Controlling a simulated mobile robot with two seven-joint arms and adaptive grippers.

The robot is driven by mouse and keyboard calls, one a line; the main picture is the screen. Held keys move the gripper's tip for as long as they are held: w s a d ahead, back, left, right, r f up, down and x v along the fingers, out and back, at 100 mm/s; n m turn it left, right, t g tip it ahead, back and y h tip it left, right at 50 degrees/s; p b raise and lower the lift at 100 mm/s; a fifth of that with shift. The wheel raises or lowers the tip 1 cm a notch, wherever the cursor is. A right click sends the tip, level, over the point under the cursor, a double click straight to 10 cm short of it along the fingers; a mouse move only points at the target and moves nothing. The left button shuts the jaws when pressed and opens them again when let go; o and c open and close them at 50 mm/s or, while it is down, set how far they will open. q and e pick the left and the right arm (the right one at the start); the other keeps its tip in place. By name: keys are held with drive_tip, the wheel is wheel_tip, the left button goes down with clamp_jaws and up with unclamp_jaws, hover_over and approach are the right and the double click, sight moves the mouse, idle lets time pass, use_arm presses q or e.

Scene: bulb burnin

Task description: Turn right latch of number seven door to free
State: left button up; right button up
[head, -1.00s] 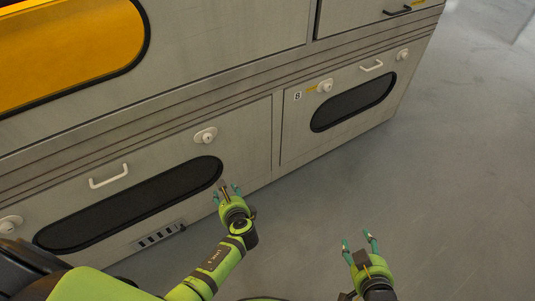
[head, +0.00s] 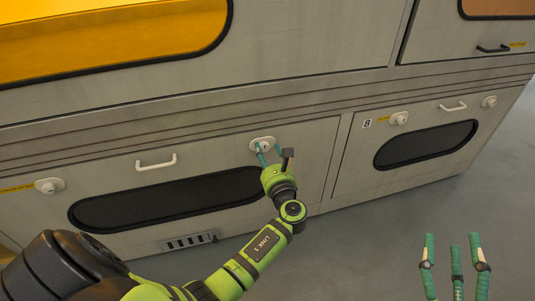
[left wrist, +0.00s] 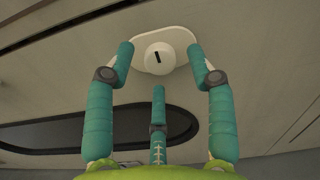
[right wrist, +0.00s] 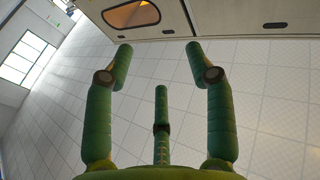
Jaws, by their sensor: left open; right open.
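The lower door (head: 100,160) left of the door marked 8 has a white handle and a round white latch at each upper corner. Its own number is not readable. The right latch (head: 263,144) is a white knob on an oval plate. In the left wrist view the knob (left wrist: 160,60) shows a short dark slot, near upright and slightly tilted. My left gripper (head: 268,151) is open at this latch, with fingertips either side of the knob; I cannot tell if they touch it. My right gripper (head: 452,242) is open and empty over the floor at lower right.
The door's left latch (head: 48,186) and white handle (head: 155,162) are clear of my arms. The door marked 8 (head: 345,165) is to the right with its own latches. A dark vent (head: 190,241) lies below the oval window. The floor at right is open.

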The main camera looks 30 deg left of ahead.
use_arm(q)
drive_tip(key=shift+w+a, duration=0.4)
drive_tip(key=shift+a, duration=0.05)
use_arm(e)
drive_tip(key=shift+s+a+r+t+y, duration=0.1)
drive_tip(key=shift+s+r+t+y, duration=0.15)
drive_tip(key=shift+r, duration=0.25)
drive_tip(key=shift+s+a+r+t+y, duration=0.1)
drive_tip(key=shift+r+t, duration=0.25)
drive_tip(key=shift+r, duration=0.1)
use_arm(q)
clamp_jaws()
